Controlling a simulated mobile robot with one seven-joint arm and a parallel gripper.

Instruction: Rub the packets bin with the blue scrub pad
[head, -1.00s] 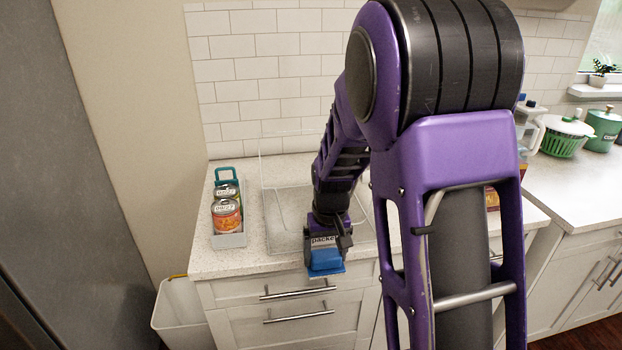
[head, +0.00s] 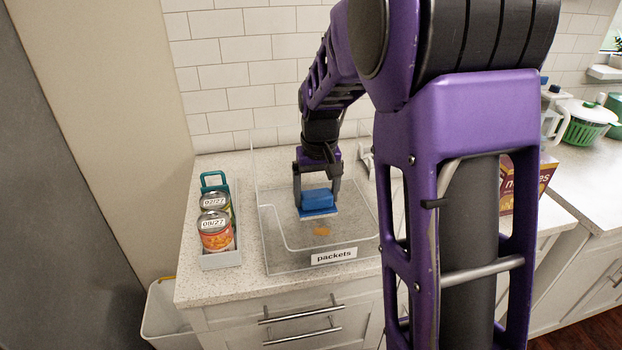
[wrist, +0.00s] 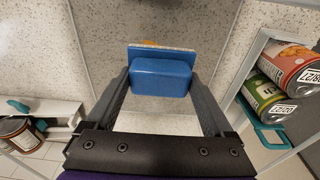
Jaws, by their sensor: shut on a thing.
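The blue scrub pad (head: 318,201) is held between the fingers of my gripper (head: 318,190). The pad also shows in the wrist view (wrist: 160,76), with my gripper's fingers (wrist: 163,90) on both sides of it. The clear packets bin (head: 284,263) stands on the counter with a white "packets" label on its front. My gripper and the pad are inside the bin's outline in the head view, above its floor. An orange-brown spot (head: 322,231) shows on the bin's floor, just in front of the pad. Whether the pad touches the bin cannot be told.
A grey caddy (head: 222,260) with two cans (head: 216,231) and a teal handle stands left of the bin. A purple box (head: 530,186) and a green-and-white spinner (head: 585,122) are to the right. A white waste bin (head: 170,312) is below the counter at left.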

